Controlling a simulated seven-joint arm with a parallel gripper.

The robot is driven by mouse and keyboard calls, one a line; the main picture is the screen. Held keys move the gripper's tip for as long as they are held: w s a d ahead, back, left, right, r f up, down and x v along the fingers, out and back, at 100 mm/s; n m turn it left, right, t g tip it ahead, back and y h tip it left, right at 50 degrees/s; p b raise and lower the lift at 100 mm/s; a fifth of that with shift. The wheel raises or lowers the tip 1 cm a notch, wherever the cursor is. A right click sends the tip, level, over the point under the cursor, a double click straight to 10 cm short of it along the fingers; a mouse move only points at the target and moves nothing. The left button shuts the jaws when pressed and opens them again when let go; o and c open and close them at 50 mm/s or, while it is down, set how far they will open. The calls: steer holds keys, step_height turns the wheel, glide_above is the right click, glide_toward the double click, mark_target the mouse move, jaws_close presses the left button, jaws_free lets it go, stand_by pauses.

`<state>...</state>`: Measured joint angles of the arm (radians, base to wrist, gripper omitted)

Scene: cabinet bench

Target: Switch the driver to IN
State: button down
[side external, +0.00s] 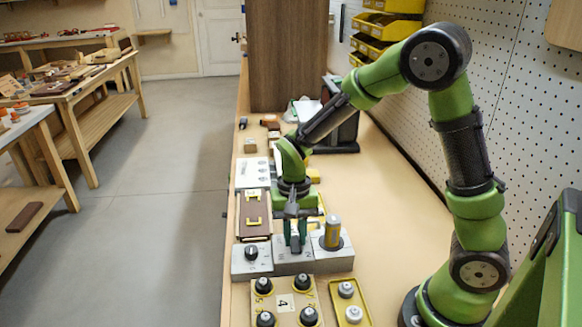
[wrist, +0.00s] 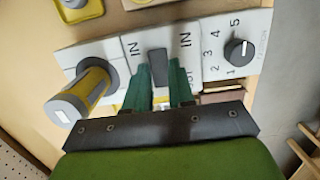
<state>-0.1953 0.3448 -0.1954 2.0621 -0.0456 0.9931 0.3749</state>
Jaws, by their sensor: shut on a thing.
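The middle grey box (wrist: 160,34) has IN printed at two corners and part of another label, probably OUT, beside a finger. A dark grey lever (wrist: 158,66) stands in its middle. My gripper (wrist: 161,80) has a green finger on each side of this lever and is shut on it. The lower part of the lever and the lower labels are hidden by the fingers. In the side view my gripper (side external: 295,243) reaches straight down onto the middle box (side external: 293,264). The lever's exact tilt cannot be told.
A yellow and grey cylinder handle (wrist: 86,92) stands on one neighbouring box, close to the fingers. A black knob (wrist: 238,51) numbered 1 to 5 is on the other side. A board with several black knobs (side external: 309,315) lies in front. The right bench top (side external: 400,220) is clear.

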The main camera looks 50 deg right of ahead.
mark_target(295, 236)
steer(key=c, duration=1)
jaws_free()
steer(key=shift+o, duration=0.2)
step_height(295, 236, up, 17)
steer(key=w+d, duration=0.1)
steer(key=shift+w+d, duration=0.35)
steer(key=shift+f, duration=0.15)
steer(key=s+a+r+n+t, duration=0.1)
steer(key=s+a+n+t, duration=0.1)
steer(key=s+n+t, duration=0.3)
steer(key=s+t, duration=0.3)
steer(key=s, duration=0.4)
steer(key=shift+r+y, duration=0.35)
steer(key=shift+y, duration=0.05)
